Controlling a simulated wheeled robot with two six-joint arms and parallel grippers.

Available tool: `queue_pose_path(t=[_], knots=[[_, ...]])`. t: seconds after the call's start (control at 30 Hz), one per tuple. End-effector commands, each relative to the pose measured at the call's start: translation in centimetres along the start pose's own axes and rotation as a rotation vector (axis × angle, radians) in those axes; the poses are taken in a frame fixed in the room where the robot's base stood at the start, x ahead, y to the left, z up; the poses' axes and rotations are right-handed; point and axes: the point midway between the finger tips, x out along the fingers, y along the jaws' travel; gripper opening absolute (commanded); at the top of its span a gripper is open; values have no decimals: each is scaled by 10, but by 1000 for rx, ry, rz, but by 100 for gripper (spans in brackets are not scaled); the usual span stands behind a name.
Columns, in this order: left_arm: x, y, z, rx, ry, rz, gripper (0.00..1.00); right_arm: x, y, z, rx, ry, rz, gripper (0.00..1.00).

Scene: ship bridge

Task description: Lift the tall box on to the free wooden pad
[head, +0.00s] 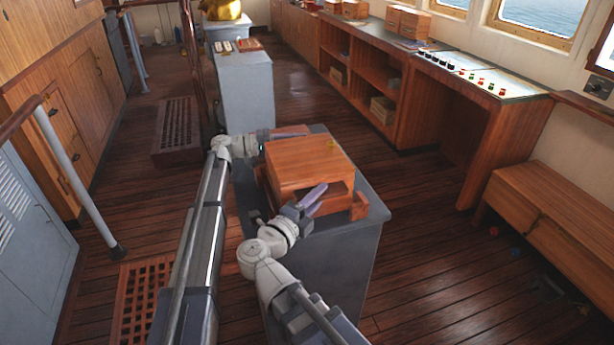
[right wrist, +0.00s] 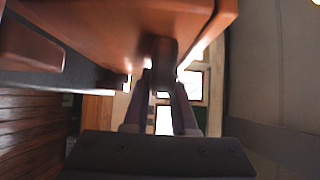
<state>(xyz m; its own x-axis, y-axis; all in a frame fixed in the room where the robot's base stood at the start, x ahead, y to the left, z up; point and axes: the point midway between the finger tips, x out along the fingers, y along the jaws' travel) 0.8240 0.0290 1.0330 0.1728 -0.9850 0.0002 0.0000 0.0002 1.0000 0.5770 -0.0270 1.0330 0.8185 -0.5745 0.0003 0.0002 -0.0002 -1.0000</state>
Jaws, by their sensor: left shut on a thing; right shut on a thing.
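The tall box (head: 308,160) is orange-brown wood and stands at the grey cabinet's top (head: 368,228), between my two grippers. It fills the top of the right wrist view (right wrist: 110,25). My left gripper (head: 292,133) is at its far side, shut on it, its contact partly hidden behind the box. My right gripper (head: 316,196) is at its near side, shut on a dark part that projects from it between the fingers. A small wooden block (head: 358,207) shows by the box's right lower corner. A flat reddish-brown piece (head: 248,44) lies on the farther grey cabinet; I cannot tell if it is the free pad.
The farther grey cabinet (head: 244,85) stands beyond a stretch of open plank floor. A brown grating (head: 177,130) lies left of it. A console desk (head: 470,90) and a wooden bench (head: 555,205) line the right side. A railing post (head: 80,185) stands at left.

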Motion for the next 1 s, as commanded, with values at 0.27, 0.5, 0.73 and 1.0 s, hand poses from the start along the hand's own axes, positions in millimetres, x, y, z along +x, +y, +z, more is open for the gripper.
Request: queue_pose_path(t=[0.27,0.5,0.73,1.0], knots=[[0,0,0,0,0,-1,0,0,0,0,0,0,1,0],[0,-1,0,0,0,-1,0,0,1,0,0,0,1,0],[0,-1,0,0,0,-2,0,0,1,0,0,0,2,0],[0,5,0,0,0,2,0,0,-5,0,0,0,-1,0]])
